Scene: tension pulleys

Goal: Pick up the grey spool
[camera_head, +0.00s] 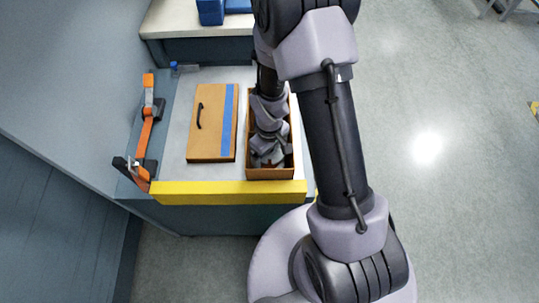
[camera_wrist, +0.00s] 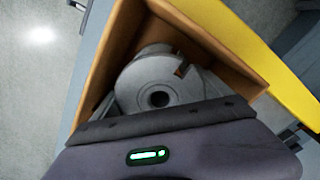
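The grey spool (camera_wrist: 137,78) lies inside a brown open box (camera_wrist: 213,40) in the wrist view. Its round face and dark centre hole show, and its lower part is hidden behind my gripper (camera_wrist: 165,122). In the head view my gripper (camera_head: 268,148) reaches down into the brown box (camera_head: 270,174). The spool cannot be told apart from the gripper there. The fingertips are not clearly seen, so I cannot tell whether they are open or touch the spool.
A closed brown case (camera_head: 207,125) with a blue stripe and black handle lies left of the box. An orange and black clamp-like fixture (camera_head: 149,125) stands at the left edge. A yellow strip (camera_head: 225,193) runs along the front. Box walls stand close around my gripper.

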